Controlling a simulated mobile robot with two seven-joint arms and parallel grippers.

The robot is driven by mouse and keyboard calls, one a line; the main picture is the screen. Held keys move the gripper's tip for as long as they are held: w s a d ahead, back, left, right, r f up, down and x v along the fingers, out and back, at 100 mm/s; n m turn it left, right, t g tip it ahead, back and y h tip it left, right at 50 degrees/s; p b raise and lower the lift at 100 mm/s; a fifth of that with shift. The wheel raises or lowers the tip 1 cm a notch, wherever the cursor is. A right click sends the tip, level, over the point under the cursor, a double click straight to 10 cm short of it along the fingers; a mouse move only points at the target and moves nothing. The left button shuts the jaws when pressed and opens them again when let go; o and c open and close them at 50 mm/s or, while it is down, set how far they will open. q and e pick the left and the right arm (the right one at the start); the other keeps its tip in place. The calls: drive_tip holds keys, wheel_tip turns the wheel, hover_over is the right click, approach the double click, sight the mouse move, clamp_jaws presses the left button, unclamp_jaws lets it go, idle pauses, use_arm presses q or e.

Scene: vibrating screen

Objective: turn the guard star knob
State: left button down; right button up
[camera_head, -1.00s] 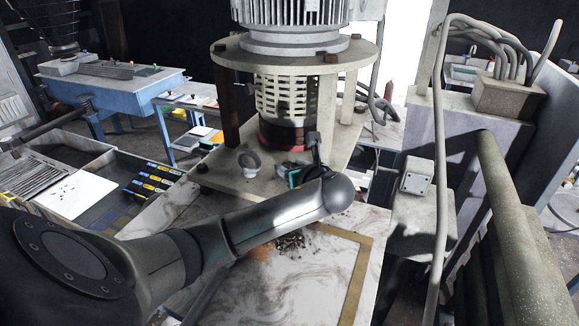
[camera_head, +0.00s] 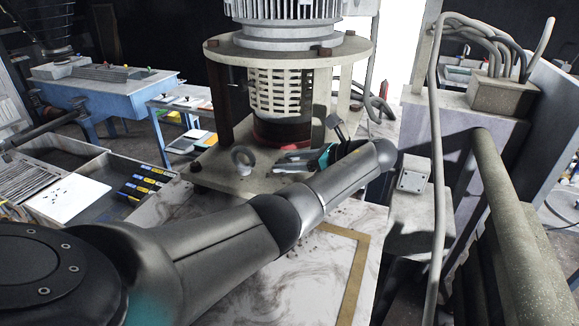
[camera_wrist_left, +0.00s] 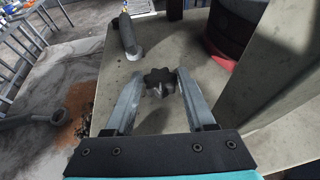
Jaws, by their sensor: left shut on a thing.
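The guard star knob (camera_wrist_left: 158,77) is a dark, lobed knob on the pale base plate, seen in the left wrist view. My left gripper (camera_wrist_left: 158,76) has one finger on each side of it and is shut on it. In the head view the left gripper (camera_head: 284,161) lies low over the plate, pointing left, beside the red-based cylinder. The knob cannot be made out in the head view. My right gripper is in neither current view.
Posts support a top plate (camera_head: 225,46) under a finned motor (camera_head: 290,12). A grey conduit (camera_head: 437,150) runs down at right.

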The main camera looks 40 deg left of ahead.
use_arm(q)
drive_tip(key=shift+w+a+n+g+b, duration=0.1)
drive_tip(key=shift+n+g+b, duration=0.5)
drive_tip(key=shift+g+b, duration=0.1)
idle(0.3)
drive_tip(key=shift+c, duration=1.3)
unclamp_jaws()
